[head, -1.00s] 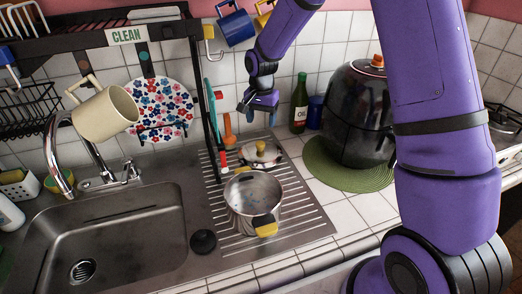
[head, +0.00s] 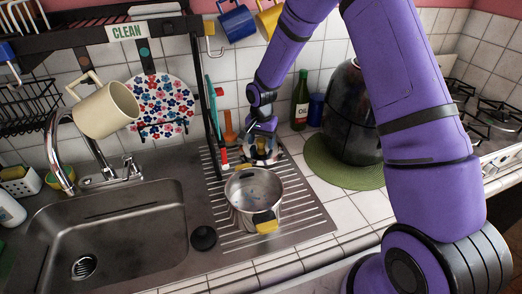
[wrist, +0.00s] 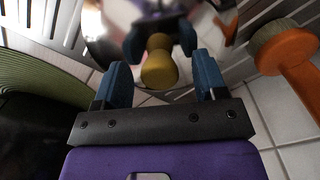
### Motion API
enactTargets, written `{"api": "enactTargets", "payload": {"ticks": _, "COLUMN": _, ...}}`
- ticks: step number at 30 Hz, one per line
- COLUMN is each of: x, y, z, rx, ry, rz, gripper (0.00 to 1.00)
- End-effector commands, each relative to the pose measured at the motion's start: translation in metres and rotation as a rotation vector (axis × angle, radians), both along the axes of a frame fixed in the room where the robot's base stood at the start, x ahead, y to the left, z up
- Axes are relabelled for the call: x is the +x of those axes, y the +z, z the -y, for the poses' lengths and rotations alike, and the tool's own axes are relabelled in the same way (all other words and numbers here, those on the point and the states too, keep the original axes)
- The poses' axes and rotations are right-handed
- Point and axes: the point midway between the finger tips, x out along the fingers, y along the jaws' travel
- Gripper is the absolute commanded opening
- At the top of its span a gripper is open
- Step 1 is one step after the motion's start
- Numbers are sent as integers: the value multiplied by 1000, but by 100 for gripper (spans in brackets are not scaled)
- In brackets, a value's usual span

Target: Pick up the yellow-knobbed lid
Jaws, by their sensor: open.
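The yellow-knobbed lid is a shiny metal lid behind the pot on the drainboard. In the head view my gripper (head: 262,152) is down at the lid and hides most of it. In the wrist view the yellow knob (wrist: 159,62) stands between my gripper's two blue fingers (wrist: 160,73), with a visible gap on each side. The gripper is open and holds nothing. The lid's shiny surface (wrist: 105,22) shows beyond the knob and reflects the gripper.
A metal pot (head: 240,205) with yellow handles stands just in front of the lid. An orange-handled utensil (wrist: 287,60) is close on the right in the wrist view. A green mat (head: 345,176) bears a black appliance (head: 345,115) to the right. An oil bottle (head: 300,100) stands behind.

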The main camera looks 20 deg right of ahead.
Motion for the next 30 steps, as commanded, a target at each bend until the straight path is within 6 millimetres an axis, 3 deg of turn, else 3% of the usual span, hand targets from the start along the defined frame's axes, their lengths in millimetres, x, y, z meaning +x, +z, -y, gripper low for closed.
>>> {"api": "enactTargets", "payload": {"ticks": 8, "x": 0, "y": -6, "z": 0, "rx": 0, "ry": 0, "rz": 1, "gripper": 65}}
{"api": "enactTargets", "payload": {"ticks": 15, "x": 0, "y": -6, "z": 0, "rx": 0, "ry": 0, "rz": 0, "gripper": 10}}
{"api": "enactTargets", "payload": {"ticks": 16, "x": 0, "y": -6, "z": 0, "rx": 0, "ry": 0, "rz": 0, "gripper": 7}}
{"api": "enactTargets", "payload": {"ticks": 25, "x": 0, "y": -2, "z": 0, "rx": 0, "ry": 0, "rz": 1, "gripper": 7}}
{"api": "enactTargets", "payload": {"ticks": 30, "x": 1, "y": 21, "z": 0, "rx": 0, "ry": 0, "rz": 5, "gripper": 7}}
